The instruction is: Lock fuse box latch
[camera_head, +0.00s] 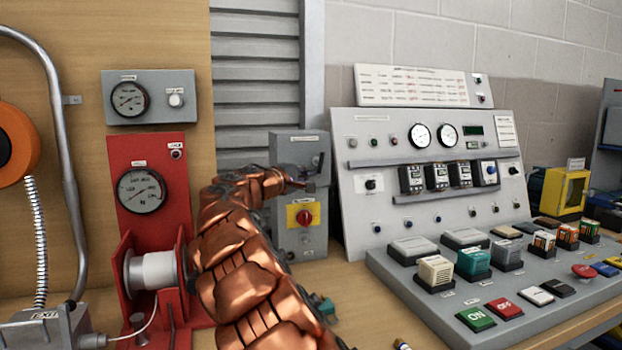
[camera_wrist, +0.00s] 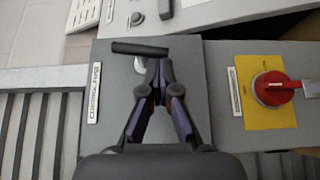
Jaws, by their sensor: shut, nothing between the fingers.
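The grey fuse box (camera_head: 290,152) stands behind the end of my copper arm in the head view. Its labelled grey face also fills the middle of the wrist view (camera_wrist: 112,125). The latch has a dark bar handle (camera_wrist: 140,48) lying crosswise in the wrist view, with a small light-coloured part just below it. My gripper (camera_wrist: 158,66) is shut and empty, its fingertips right at the bar. I cannot tell whether they touch it. In the head view my gripper (camera_head: 305,186) is small and dark against the box's right side.
A red rotary switch (camera_head: 304,217) on a yellow plate sits below the fuse box. A sloped control panel (camera_head: 440,215) with a button desk stands close on the right. A red gauge stand (camera_head: 150,165) with a spool is on the left.

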